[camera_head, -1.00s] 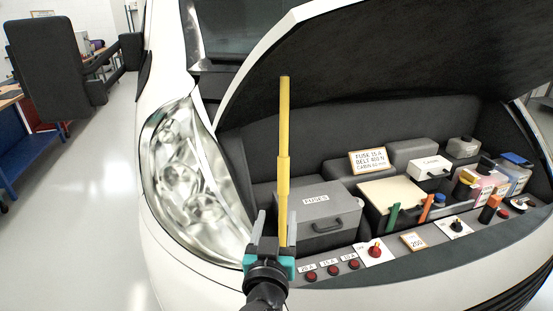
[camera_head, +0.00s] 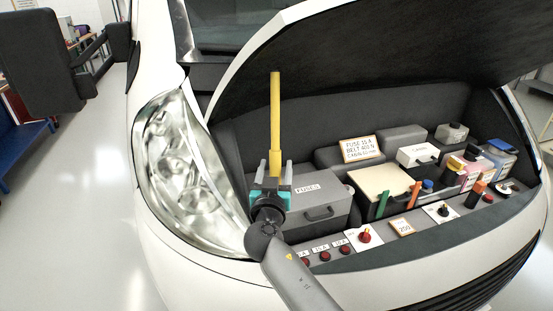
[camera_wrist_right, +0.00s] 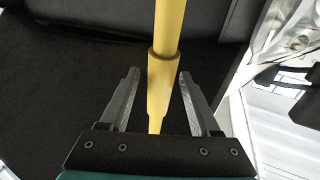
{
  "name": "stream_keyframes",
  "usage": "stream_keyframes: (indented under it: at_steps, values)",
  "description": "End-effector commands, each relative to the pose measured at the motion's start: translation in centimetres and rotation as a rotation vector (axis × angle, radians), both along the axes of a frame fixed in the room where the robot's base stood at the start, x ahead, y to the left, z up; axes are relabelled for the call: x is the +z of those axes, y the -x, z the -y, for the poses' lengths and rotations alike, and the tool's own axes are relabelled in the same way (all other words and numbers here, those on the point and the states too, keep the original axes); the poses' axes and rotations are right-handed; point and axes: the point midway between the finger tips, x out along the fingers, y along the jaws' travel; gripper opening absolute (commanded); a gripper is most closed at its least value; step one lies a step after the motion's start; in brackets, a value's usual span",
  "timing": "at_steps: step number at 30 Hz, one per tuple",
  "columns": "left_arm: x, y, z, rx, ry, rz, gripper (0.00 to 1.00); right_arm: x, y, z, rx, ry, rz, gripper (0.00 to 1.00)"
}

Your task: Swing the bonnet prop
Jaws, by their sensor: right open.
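The bonnet prop (camera_head: 275,110) is a yellow rod with a thicker lower sleeve. It stands nearly upright at the left side of the engine bay, its top below the raised bonnet (camera_head: 370,60). My right gripper (camera_head: 275,172) is at the lower part of the prop. In the right wrist view the prop (camera_wrist_right: 165,70) runs between the two grey fingers (camera_wrist_right: 157,95), with a gap on each side, so the gripper is open around it. The prop's foot is hidden behind the gripper. My left gripper is not in view.
The fuse box (camera_head: 318,195) stands right of the gripper. A beige-topped box (camera_head: 385,185), a sign (camera_head: 361,149) and several bottles fill the bay to the right. A front ledge with red knobs (camera_head: 364,236) runs below. The headlight (camera_head: 180,175) is on the left.

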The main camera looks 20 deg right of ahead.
Motion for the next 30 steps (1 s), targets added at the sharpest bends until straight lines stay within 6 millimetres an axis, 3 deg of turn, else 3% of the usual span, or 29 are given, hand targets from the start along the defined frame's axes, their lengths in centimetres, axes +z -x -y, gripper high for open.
stream_keyframes:
  at_steps: [7, 20, 30]
  values:
    - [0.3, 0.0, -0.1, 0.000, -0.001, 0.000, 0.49, 0.0, -2.1, 0.8, 0.000, 0.001, 0.001, 0.63]
    - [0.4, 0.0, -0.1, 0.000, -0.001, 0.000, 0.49, 0.0, -2.6, 1.0, 0.000, 0.001, 0.000, 0.62]
    - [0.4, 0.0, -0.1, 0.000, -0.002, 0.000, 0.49, 0.0, -2.6, 1.0, 0.001, 0.001, 0.000, 0.24]
